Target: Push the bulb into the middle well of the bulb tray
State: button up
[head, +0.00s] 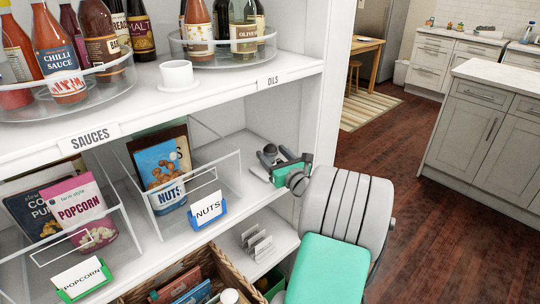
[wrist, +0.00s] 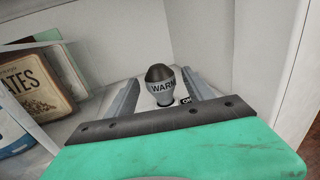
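The bulb (wrist: 161,86) stands upright in the wrist view, with a dark cap and a grey body that reads "WARM". My gripper (wrist: 162,80) is open around it, one finger on each side, with a narrow gap showing between each finger and the bulb. In the head view my gripper (head: 270,158) is at the right end of the middle shelf, with a dark rounded top between its fingers. The bulb tray is mostly hidden behind my gripper; only a small black-and-white label (wrist: 186,100) shows beside the bulb's base. I cannot tell the wells apart.
A clear bin with a nuts bag (head: 163,172) and a NUTS card (head: 208,210) stands left of my gripper. The shelf's side panel is close on the right. The upper shelf, edged with an OILS label (head: 272,81), is above. White slotted holders (head: 257,243) sit below.

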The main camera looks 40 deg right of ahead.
grip_shut()
dwell(0.4)
jog(key=shift+r, duration=0.1)
